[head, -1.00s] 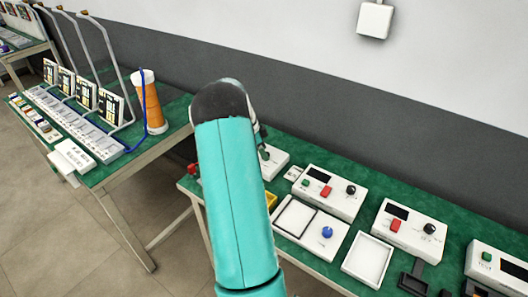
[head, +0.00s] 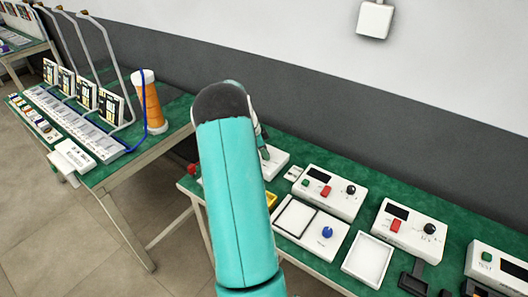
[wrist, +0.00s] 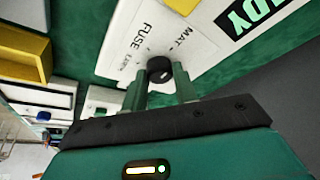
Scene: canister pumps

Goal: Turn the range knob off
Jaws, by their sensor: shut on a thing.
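A small black knob (wrist: 160,66) with a pale mark sits on a white panel (wrist: 150,35) in the wrist view. In the head view, my arm hides the knob and most of the gripper. Part of the white box (head: 276,161) there shows just right of my arm.
A yellow bin (wrist: 22,55) is at the left of the wrist view. In the head view, white control boxes (head: 322,192) and an empty white tray (head: 367,259) stand along the green bench to the right. An orange canister (head: 152,107) stands on the left bench.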

